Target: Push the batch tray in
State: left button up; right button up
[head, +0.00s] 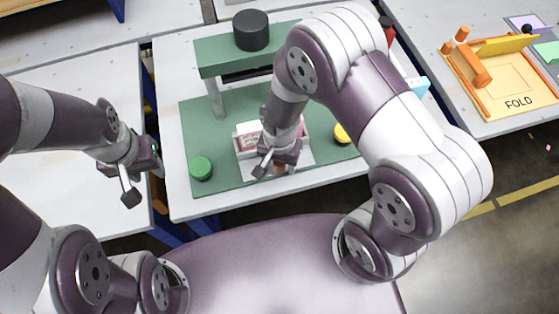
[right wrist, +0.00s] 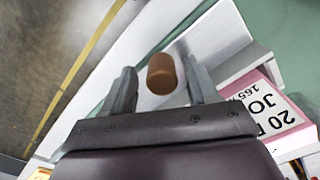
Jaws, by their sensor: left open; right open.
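The white batch tray (head: 238,146) sits on the green mat under the green gantry, with pink-and-white labelled packs (head: 249,136) inside. My right gripper (head: 273,171) is at the tray's front, partly hiding it. A brown cylindrical knob (head: 280,170) shows there. In the right wrist view the knob (right wrist: 161,74) stands between the two open fingers (right wrist: 158,88), beside the white tray wall (right wrist: 215,42). I cannot tell whether a finger touches it. My left gripper (head: 145,181) is open and empty over the gap left of the plotter table.
The green gantry (head: 222,66) carries a black cylinder (head: 251,30). A green button (head: 201,168) is left of the tray and a yellow button (head: 342,134) right of it. A separate table with an orange FOLD board (head: 514,98) stands at the right.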

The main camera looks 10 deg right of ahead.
jog(key=shift+s+a, duration=0.1)
jog(key=shift+a, duration=0.1)
grip_shut()
jog(key=w+b, duration=0.2)
jog(key=w, duration=1)
jog(key=shift+w+a+f, duration=0.1)
jog(key=shift+w+a, duration=0.05)
jog(key=shift+w, duration=0.6)
jog(key=shift+c, duration=1.7)
grip_release()
jog(key=o, duration=0.3)
jog(key=shift+o, duration=0.2)
jog(key=shift+w+a, duration=0.1)
